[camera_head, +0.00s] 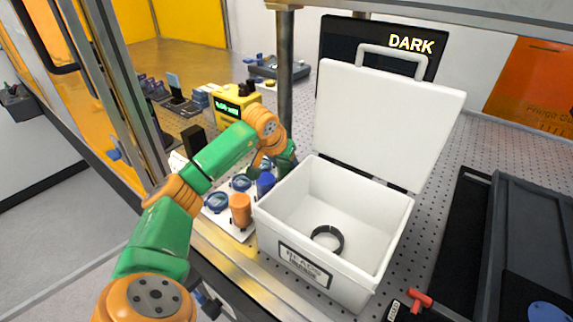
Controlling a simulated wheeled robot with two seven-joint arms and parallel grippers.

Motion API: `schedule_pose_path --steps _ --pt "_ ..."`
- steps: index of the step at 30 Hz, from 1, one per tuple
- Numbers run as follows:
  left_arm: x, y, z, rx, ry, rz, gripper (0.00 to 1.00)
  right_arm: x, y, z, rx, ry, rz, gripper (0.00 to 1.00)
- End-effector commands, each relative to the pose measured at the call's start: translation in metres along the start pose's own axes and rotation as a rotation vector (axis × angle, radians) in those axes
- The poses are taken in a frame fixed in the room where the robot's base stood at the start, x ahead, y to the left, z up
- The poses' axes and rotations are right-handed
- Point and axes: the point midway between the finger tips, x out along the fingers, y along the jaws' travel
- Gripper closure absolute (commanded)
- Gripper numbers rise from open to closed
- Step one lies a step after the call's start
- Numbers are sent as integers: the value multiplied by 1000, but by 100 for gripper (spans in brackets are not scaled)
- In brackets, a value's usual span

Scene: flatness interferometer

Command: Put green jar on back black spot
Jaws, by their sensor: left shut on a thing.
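My left gripper (283,164) is at the far left of the open white box, low over the white board (243,236), largely hidden behind my own wrist and the box wall. It is shut; a dark green piece, which looks like the green jar (258,164), shows only in part beside it. On the board stand an orange jar (240,211) and a blue jar (265,184). Two dark round spots with bluish centres are on the board, a front one (216,202) and a farther one (241,183). My right gripper is not in view.
The white box (334,270) has its lid raised and a black ring (327,238) on its floor. A metal post (285,60) rises behind my wrist. A yellow device (235,102) stands behind the board. A black case (530,225) and a red-handled part (419,300) are at right.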

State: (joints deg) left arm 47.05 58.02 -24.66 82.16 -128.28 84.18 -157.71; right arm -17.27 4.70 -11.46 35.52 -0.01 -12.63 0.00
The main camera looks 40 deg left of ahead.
Motion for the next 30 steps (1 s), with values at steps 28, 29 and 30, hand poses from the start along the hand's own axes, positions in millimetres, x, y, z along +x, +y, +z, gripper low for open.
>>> schedule_pose_path --steps 28,29,30 --pt "-12 0 0 1 6 0 13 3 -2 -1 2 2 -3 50" --pt "-18 0 0 1 7 0 13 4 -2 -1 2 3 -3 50" --pt "-28 -1 1 3 7 -2 13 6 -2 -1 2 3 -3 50"
